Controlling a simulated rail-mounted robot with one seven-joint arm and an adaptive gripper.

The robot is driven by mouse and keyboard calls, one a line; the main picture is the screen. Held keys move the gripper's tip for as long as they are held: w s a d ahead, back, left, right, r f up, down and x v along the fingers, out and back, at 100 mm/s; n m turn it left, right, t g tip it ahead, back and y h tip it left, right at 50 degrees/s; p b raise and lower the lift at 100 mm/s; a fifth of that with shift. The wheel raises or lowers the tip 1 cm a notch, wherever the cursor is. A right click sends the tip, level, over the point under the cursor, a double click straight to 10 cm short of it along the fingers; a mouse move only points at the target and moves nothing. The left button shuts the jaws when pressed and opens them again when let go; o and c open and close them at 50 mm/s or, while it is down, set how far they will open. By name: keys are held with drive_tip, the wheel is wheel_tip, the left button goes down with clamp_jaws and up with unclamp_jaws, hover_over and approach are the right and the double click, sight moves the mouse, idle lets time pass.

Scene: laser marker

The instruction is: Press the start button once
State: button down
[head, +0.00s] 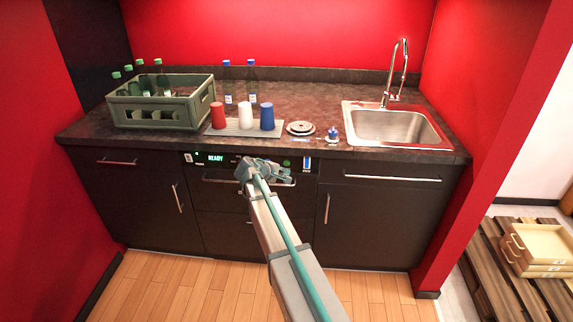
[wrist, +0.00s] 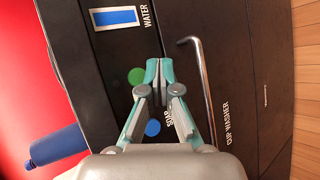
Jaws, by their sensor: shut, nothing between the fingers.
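The cup washer's dark front panel (head: 232,168) shows a lit green READY display (head: 209,158) in the head view. A round green button (head: 286,162) sits on the panel to the right; it also shows in the wrist view (wrist: 136,76), with no readable label. A blue round button (wrist: 153,128) is beside the word SOAP. My gripper (head: 287,176) is shut and empty in front of the panel. In the wrist view its fingertips (wrist: 158,66) are together just beside the green button, toward the handle. I cannot tell whether they touch the panel.
A bar handle (wrist: 200,90) projects beside my fingers. A blue WATER gauge (head: 307,164) is right of the green button. On the counter above stand a bottle crate (head: 160,112), red, white and blue cups (head: 267,117) on a tray, and a sink (head: 393,126).

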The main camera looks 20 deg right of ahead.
drive_tip(key=shift+w+d, duration=0.4)
drive_tip(key=shift+w, duration=0.25)
drive_tip(key=shift+w+d, duration=0.35)
drive_tip(key=shift+w, duration=0.25)
drive_tip(key=shift+w, duration=0.1)
idle(0.5)
drive_tip(key=shift+w+d, duration=0.2)
drive_tip(key=shift+w, duration=0.05)
drive_tip(key=shift+w+d, duration=0.2)
drive_tip(key=shift+w, duration=0.1)
idle(0.8)
drive_tip(key=shift+s, duration=0.1)
drive_tip(key=shift+s+a, duration=0.4)
drive_tip(key=shift+s, duration=0.2)
drive_tip(key=shift+s, duration=0.1)
idle(0.3)
drive_tip(key=s+a, duration=0.1)
drive_tip(key=s, duration=0.1)
drive_tip(key=s+a, duration=0.1)
drive_tip(key=s, duration=0.1)
drive_tip(key=shift+a, duration=0.3)
